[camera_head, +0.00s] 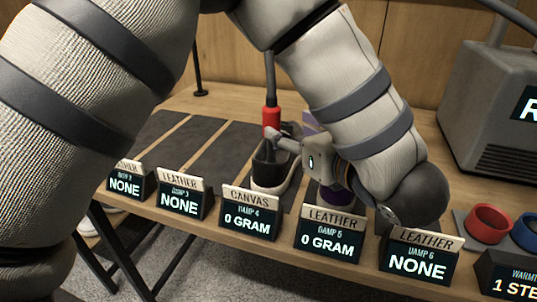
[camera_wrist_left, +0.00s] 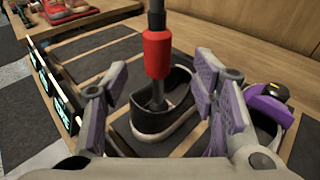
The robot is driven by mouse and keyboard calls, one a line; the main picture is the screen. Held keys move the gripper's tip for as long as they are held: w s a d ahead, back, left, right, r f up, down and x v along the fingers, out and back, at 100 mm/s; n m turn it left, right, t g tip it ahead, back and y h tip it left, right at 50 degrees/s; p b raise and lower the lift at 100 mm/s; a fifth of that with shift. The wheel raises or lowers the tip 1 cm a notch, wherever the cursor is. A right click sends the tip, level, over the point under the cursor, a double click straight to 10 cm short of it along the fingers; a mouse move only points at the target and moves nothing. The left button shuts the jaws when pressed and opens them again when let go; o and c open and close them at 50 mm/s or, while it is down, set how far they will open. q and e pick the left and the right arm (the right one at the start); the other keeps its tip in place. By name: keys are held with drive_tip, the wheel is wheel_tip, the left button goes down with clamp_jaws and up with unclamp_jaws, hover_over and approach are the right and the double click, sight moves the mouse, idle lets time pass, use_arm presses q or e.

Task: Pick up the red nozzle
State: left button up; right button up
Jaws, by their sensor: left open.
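The red nozzle (camera_head: 271,117) is a red sleeve on an upright grey wand, above a dark shoe with a pale sole (camera_head: 268,180). In the left wrist view the red nozzle (camera_wrist_left: 157,53) shows between my spread fingers, with the shoe (camera_wrist_left: 180,122) below it. My left gripper (camera_head: 280,140) is open, close to the wand just below the red sleeve. My right gripper is out of view.
A purple and dark shoe (camera_head: 337,196) stands to the right of the first. A row of label signs (camera_head: 250,213) lines the table's front edge. A red ring (camera_head: 488,223) and a grey machine (camera_head: 487,110) are at the right. Dark mats (camera_head: 180,140) lie bare to the left.

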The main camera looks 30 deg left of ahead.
sight(276, 121)
use_arm(q)
drive_tip(key=x, duration=0.8)
drive_tip(key=shift+s+a, duration=0.1)
drive_tip(key=shift+a, duration=0.05)
drive_tip(key=shift+r, duration=0.1)
clamp_jaws()
